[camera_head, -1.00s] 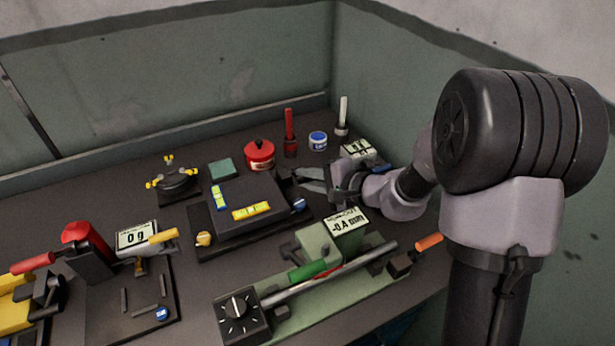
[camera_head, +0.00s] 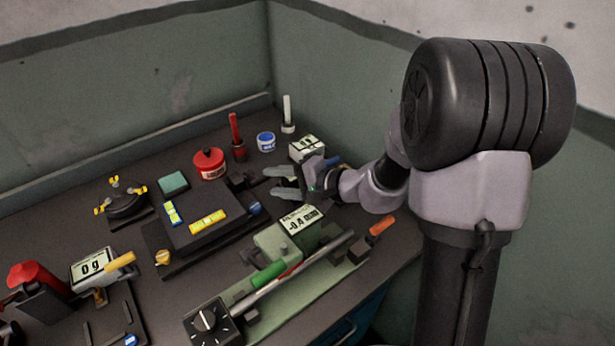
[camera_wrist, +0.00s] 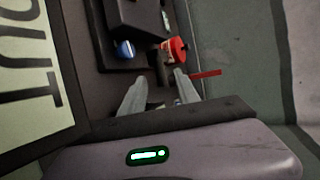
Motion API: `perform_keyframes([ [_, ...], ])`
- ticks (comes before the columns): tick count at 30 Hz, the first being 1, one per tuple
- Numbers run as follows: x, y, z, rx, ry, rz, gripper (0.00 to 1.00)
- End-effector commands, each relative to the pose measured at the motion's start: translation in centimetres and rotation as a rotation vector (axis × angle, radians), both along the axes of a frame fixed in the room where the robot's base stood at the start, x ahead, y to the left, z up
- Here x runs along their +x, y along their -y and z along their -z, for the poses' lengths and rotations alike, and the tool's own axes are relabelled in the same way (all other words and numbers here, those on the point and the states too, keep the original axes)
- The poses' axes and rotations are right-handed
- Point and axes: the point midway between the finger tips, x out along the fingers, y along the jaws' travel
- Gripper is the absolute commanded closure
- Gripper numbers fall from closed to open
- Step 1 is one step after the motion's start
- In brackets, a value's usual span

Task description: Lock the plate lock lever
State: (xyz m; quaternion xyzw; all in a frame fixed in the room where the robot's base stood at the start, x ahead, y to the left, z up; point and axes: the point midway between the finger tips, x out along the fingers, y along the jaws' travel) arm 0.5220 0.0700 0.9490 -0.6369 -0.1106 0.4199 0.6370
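In the wrist view, the fingertips (camera_wrist: 159,83) spread on either side of a dark upright part (camera_wrist: 160,66), with the plate (camera_wrist: 137,14) above.
A red pot (camera_head: 209,165), a red stick in a holder (camera_head: 238,150) and a blue-labelled jar (camera_head: 266,142) stand behind. A display reading -0.4 (camera_head: 302,221) and a long green fixture (camera_head: 310,299) lie in front of my gripper. The right wall is close.

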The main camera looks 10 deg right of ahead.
Motion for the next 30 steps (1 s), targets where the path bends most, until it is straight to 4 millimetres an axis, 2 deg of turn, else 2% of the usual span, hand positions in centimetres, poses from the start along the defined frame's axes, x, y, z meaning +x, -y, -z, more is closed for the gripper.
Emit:
perform_keyframes([
  [1,-0.7,1.0,-0.9,-0.001,-0.001,0.005,0.62],
  [6,-3.6,4.1,-2.7,-0.001,-0.001,0.005,0.62],
  [12,-6.2,6.8,-4.2,-0.001,0.0,0.003,0.62],
  [17,-7.1,7.7,-4.6,0.0,0.002,0.001,0.62],
  [24,-7.2,7.8,-4.6,-0.001,0.001,0.0,0.62],
  [25,-7.2,7.8,-4.6,-0.001,0.001,0.0,0.64],
  [28,-7.0,7.0,-5.3,-0.047,0.03,-0.082,0.84],
  [29,-6.9,6.3,-5.9,-0.091,0.058,-0.158,0.9],
  [30,-6.7,5.2,-6.8,-0.175,0.116,-0.303,0.98],
])
